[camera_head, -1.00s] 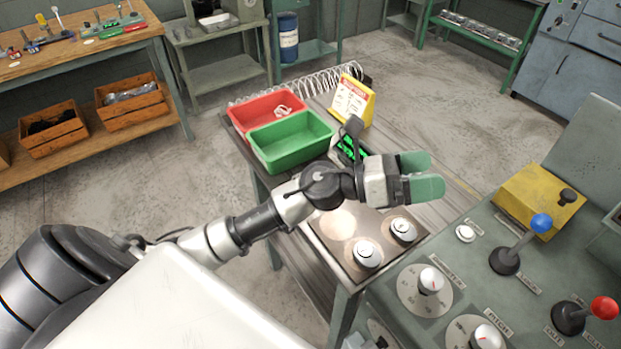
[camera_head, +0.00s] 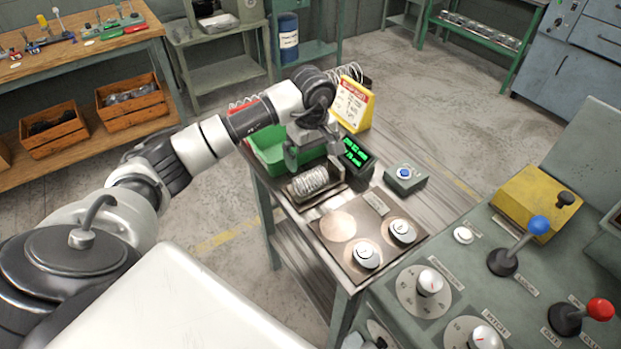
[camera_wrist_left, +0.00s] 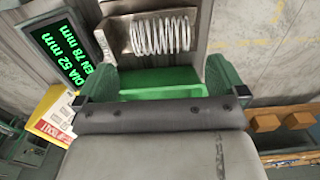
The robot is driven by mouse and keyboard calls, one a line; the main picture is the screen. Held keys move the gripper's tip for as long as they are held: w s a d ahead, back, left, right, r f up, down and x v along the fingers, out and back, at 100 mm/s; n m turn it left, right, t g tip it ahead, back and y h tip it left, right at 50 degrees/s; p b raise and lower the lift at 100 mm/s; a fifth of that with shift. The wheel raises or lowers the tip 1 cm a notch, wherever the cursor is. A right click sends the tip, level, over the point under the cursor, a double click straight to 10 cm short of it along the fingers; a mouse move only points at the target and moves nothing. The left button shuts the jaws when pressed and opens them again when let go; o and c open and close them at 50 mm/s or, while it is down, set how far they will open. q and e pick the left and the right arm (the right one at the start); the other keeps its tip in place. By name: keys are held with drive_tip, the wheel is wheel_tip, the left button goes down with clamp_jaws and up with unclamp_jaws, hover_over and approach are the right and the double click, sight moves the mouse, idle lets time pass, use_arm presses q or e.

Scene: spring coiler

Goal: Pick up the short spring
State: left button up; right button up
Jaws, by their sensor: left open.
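The short spring (camera_head: 311,181), a pale wire coil, lies on its side in a metal cradle (camera_head: 330,189) on the bench. It also shows at the top of the left wrist view (camera_wrist_left: 161,36), unobstructed. My left gripper (camera_head: 312,156) is just behind and above the spring, over the near edge of the green bin. In the left wrist view its two green-padded fingers (camera_wrist_left: 163,78) are spread wide with nothing between them. The spring is beyond the fingertips, apart from them. My right gripper is not in view.
A green bin (camera_head: 265,152) and a mostly hidden red bin (camera_head: 240,106) are behind the cradle.

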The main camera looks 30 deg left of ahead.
sight(310, 174)
use_arm(q)
drive_tip(key=shift+f, duration=0.95)
drive_tip(key=shift+f+p, duration=0.65)
drive_tip(key=shift+p, duration=0.05)
wheel_tip(310, 174, down, 4)
drive_tip(key=shift+a+r+p, duration=0.15)
drive_tip(key=shift+r+p, duration=0.05)
drive_tip(key=shift+p, duration=0.5)
drive_tip(key=shift+f, duration=0.35)
drive_tip(key=shift+c, duration=0.5)
drive_tip(key=c, duration=0.7)
drive_tip(key=shift+r, duration=0.1)
